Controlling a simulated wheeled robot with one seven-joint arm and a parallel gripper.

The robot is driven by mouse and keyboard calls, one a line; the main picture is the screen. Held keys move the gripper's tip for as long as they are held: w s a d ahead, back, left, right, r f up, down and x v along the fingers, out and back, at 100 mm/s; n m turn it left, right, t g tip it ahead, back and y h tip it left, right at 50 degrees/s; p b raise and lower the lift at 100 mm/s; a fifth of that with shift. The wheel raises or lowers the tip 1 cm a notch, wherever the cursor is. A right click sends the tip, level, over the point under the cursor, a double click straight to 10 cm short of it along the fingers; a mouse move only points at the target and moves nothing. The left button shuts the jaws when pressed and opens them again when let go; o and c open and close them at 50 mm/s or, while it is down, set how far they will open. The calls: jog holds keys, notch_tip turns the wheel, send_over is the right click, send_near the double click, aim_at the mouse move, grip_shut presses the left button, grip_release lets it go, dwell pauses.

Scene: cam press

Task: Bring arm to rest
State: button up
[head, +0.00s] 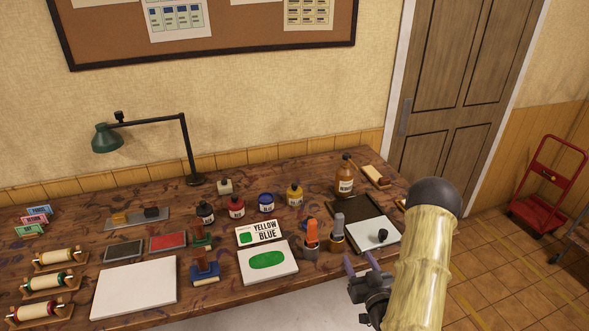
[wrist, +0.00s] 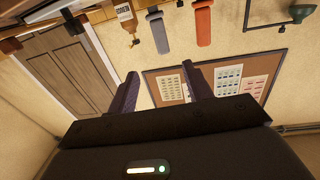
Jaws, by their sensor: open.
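My arm rises at the right of the head view, a pale ribbed link with a dark rounded joint on top. My gripper (head: 362,271) is at the front right edge of the table, beside a white plate with a small black knob (head: 382,237). In the wrist view my gripper (wrist: 160,82) shows two dark fingers spread apart with nothing between them. It is open and empty. The wrist picture is tilted upside down, with an orange and a grey handle at its top edge. Part of the table's right front is hidden behind my arm.
The wooden table (head: 75,235) holds ink bottles (head: 236,207), an amber bottle (head: 345,178), stamps, rollers (head: 55,281), a green-marked card (head: 283,272), and an orange-handled tool (head: 311,233). A desk lamp (head: 188,150) stands at the back. A red cart (head: 548,185) stands on open floor at right.

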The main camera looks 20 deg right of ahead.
jog(key=shift+w+a, duration=0.1)
jog(key=w+a+n+g+y, duration=0.1)
jog(key=w+a+n+g, duration=0.1)
jog(key=w+a+g, duration=0.25)
jog(key=s+a+r+g, duration=0.5)
jog(key=s+a, duration=0.1)
jog(key=s, duration=0.1)
jog(key=s+a+r+m+g, duration=0.1)
jog(key=s+a+r+g, duration=0.3)
jog(key=s+a+g, duration=0.2)
jog(key=s, duration=0.2)
jog(key=shift+s+a+r, duration=0.3)
jog(key=shift+a+r, duration=0.1)
dwell(1.3)
